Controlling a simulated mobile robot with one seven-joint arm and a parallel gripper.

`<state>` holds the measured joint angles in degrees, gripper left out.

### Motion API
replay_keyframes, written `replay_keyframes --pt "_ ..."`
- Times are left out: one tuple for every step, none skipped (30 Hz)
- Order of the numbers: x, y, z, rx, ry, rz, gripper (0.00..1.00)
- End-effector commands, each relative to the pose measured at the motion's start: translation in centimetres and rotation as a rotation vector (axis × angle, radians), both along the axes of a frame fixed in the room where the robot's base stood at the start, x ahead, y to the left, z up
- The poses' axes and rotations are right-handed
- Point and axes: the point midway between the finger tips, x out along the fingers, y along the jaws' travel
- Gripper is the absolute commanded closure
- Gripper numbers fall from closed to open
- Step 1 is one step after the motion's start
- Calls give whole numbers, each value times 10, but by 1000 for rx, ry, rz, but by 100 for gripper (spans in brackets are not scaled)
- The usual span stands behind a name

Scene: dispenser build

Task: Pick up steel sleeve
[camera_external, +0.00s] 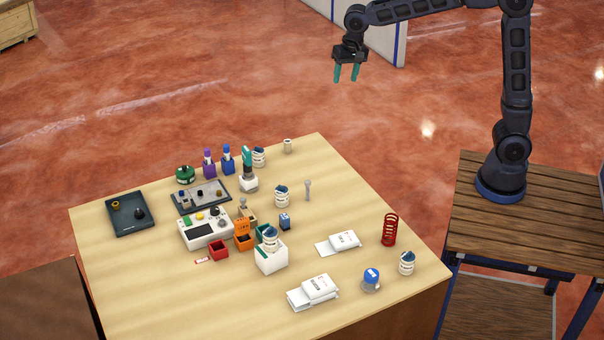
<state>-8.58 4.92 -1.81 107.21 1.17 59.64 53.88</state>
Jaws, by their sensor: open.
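A small grey-beige hollow cylinder (288,146), which looks like the steel sleeve, stands upright near the far corner of the table. It is small in the picture, so its material is hard to tell. My gripper (346,74) has teal fingers that point down and stand apart, with nothing between them. It is in the air at upper right of the cylinder in the picture, well apart from it and from the table.
The table's right rear is fairly clear.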

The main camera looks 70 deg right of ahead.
Motion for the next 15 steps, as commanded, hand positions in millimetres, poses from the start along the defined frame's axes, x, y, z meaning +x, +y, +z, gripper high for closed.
replay_keyframes --pt "15 5 -9 2 14 -27 49" --pt "23 9 -14 3 21 -46 49" --pt "34 13 -19 6 29 -71 49" --pt "42 16 -24 7 36 -90 49" --pt "50 19 -29 8 43 -108 49" --pt "61 23 -36 9 51 -134 49" --pt "68 26 -41 10 56 -153 49" --pt "76 30 -47 10 63 -172 49" --pt "86 34 -55 11 72 -198 49" --pt "94 37 -61 11 76 -216 49" --pt "101 41 -67 11 83 -236 49" --pt "111 46 -76 10 91 -261 49" --pt "117 49 -82 10 97 -279 49" --pt "124 53 -89 10 103 -298 49" --pt "133 57 -98 9 110 -324 49"
